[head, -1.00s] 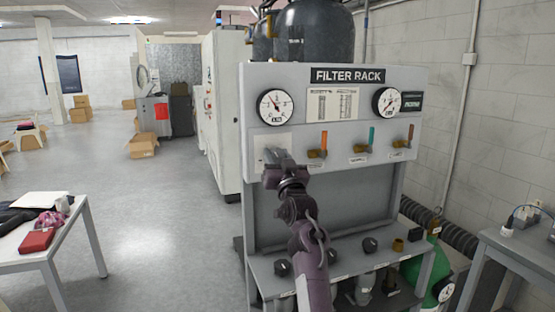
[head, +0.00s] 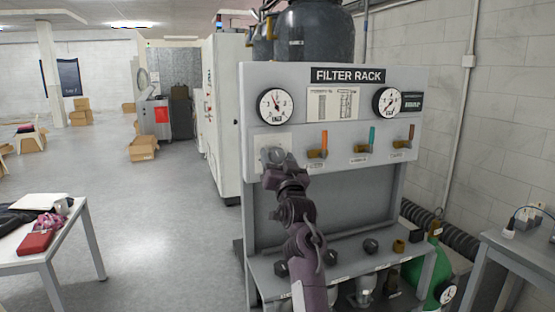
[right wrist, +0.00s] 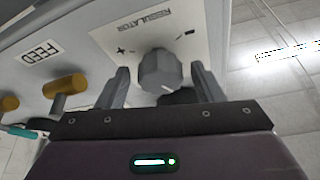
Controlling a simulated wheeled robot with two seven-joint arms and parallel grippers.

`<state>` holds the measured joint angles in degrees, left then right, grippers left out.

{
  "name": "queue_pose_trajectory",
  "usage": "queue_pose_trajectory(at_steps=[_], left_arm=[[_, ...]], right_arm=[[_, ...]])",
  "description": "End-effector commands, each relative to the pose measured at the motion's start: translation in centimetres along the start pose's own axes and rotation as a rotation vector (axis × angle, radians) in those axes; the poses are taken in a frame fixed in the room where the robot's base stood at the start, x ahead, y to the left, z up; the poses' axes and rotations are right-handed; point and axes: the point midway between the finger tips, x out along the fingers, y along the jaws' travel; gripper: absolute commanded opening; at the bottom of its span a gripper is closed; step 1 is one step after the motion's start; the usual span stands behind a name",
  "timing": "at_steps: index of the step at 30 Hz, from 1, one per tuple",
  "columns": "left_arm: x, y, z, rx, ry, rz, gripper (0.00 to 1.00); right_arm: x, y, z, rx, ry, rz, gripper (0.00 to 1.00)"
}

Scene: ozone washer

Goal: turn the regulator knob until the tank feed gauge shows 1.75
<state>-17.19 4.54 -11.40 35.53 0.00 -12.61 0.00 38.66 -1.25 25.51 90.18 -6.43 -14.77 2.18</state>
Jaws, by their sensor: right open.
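The grey regulator knob (right wrist: 160,72) shows in the right wrist view on a white plate lettered REGULATOR, with plus and minus marks. My right gripper (right wrist: 161,80) is open, with one finger on each side of the knob and visible gaps to it. In the head view my right gripper (head: 273,158) is at the panel and covers the knob. The left gauge (head: 275,106) and right gauge (head: 388,102) have white dials; their readouts are too small to read. The FEED label (right wrist: 40,61) is beside the plate. My left gripper is out of view.
Valve levers, orange (head: 324,141) and teal (head: 371,137), stand right of the knob plate. The rack's lower shelf (head: 330,262) holds several dark fittings. A white table (head: 40,262) is at left, a grey bench (head: 510,247) at right. The left floor is mostly clear.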

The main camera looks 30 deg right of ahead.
Motion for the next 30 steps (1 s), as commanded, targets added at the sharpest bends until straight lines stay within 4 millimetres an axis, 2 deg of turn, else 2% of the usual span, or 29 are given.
queue_pose_trajectory(at_steps=[6,12,16,30], left_arm=[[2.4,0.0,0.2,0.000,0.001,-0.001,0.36],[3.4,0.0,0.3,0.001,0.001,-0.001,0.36],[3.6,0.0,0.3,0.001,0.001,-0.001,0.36],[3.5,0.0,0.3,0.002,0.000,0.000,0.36]], right_arm=[[-3.8,0.1,0.6,-0.001,0.001,0.000,0.61],[-6.3,0.0,0.3,0.000,0.002,-0.001,0.61],[-6.9,0.0,0.1,0.001,0.001,-0.001,0.61],[-6.9,0.0,0.0,0.001,0.001,0.000,0.61]])
